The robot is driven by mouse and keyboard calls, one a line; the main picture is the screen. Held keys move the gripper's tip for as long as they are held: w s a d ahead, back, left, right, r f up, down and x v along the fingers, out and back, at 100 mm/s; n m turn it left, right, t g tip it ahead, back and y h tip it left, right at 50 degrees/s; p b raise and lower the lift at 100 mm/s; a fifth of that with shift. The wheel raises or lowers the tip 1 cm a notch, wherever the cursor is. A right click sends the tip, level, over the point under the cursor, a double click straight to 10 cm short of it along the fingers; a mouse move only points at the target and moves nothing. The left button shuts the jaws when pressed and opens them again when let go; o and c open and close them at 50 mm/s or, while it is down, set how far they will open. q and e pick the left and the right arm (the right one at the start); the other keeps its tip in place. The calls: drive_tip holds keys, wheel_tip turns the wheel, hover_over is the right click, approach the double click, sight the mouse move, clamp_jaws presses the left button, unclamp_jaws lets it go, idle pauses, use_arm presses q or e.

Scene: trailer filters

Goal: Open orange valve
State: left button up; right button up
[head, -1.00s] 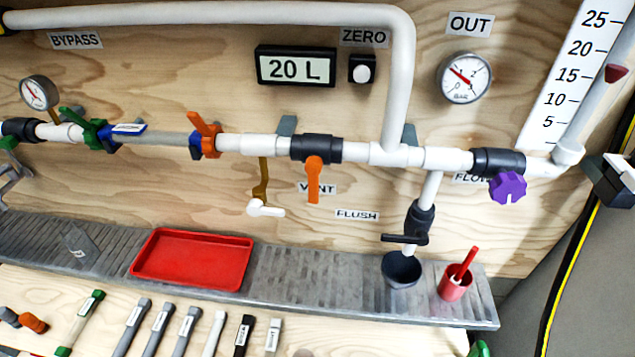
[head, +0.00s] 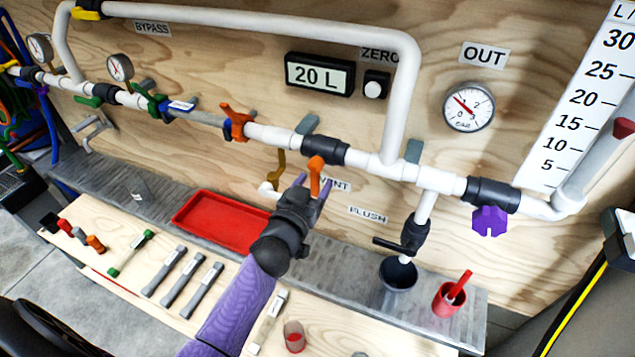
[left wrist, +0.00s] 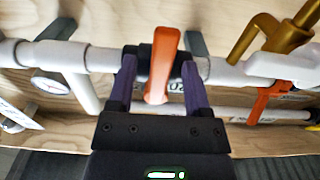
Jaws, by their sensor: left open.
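The orange valve lever (head: 316,176) sits on a black valve body (head: 324,150) in the white pipe, beside the VENT label. It points downward, across the pipe. My left gripper (head: 313,187) is at the lever, its two purple fingers apart, one on each side of it. In the left wrist view the orange lever (left wrist: 164,62) stands between the open fingers of the left gripper (left wrist: 158,70), with visible gaps on both sides. The fingertips reach close to the pipe; whether they touch it I cannot tell. My right gripper is not in view.
An orange winged handle (head: 236,121) is on the pipe to the left. A brown lever (head: 281,163) with a white spout is close left of my gripper. A red tray (head: 215,222), dark cup (head: 398,274) and red cup (head: 449,297) stand on the grey shelf below.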

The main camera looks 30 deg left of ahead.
use_arm(q)
drive_tip(key=shift+w+a, duration=0.1)
drive_tip(key=shift+w, duration=0.55)
clamp_jaws()
idle(0.9)
